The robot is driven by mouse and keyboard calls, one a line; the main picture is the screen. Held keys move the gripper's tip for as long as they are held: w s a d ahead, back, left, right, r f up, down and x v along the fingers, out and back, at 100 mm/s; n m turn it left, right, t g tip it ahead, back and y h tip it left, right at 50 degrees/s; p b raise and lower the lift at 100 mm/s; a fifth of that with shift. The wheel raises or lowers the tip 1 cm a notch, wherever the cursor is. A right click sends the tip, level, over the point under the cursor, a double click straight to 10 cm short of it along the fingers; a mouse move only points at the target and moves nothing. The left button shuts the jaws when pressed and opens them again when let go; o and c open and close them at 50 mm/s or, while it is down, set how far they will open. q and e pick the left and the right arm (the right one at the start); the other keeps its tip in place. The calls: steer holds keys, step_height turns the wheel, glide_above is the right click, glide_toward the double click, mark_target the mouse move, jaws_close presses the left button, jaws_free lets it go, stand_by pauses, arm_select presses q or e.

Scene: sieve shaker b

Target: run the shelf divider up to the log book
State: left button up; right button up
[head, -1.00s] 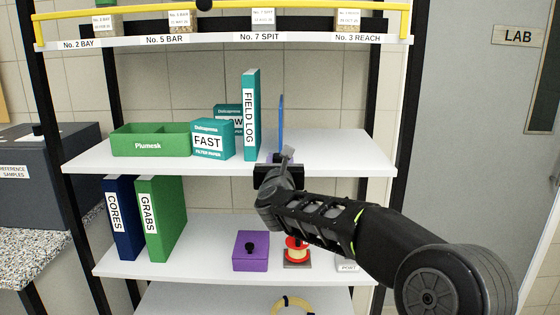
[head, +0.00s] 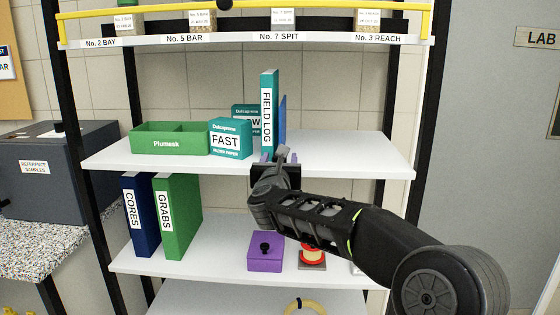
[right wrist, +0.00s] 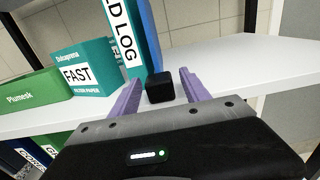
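The shelf divider, a thin upright blue panel (head: 283,120), stands just right of the teal log book (head: 269,112) marked FIELD LOG on the middle shelf. Little or no gap shows between them; I cannot tell if they touch. The right wrist view shows the blue panel (right wrist: 149,40) behind the log book (right wrist: 122,38), with a black block (right wrist: 160,88) in front at its foot. My right gripper (head: 281,156) is at the shelf's front edge. Its purple fingers (right wrist: 160,82) stand apart on either side of the block, with narrow gaps visible. My left gripper is out of view.
A teal FAST box (head: 230,139) and a green Plumesk bin (head: 167,141) stand left of the log book. The middle shelf (head: 350,153) is clear to the right. A purple box (head: 265,253) and binders stand on the shelf below.

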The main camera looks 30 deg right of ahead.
steer(key=b+v, duration=0.2)
steer(key=v, duration=0.5)
steer(key=shift+s+a, duration=0.25)
steer(key=shift+s, duration=0.05)
stand_by(0.5)
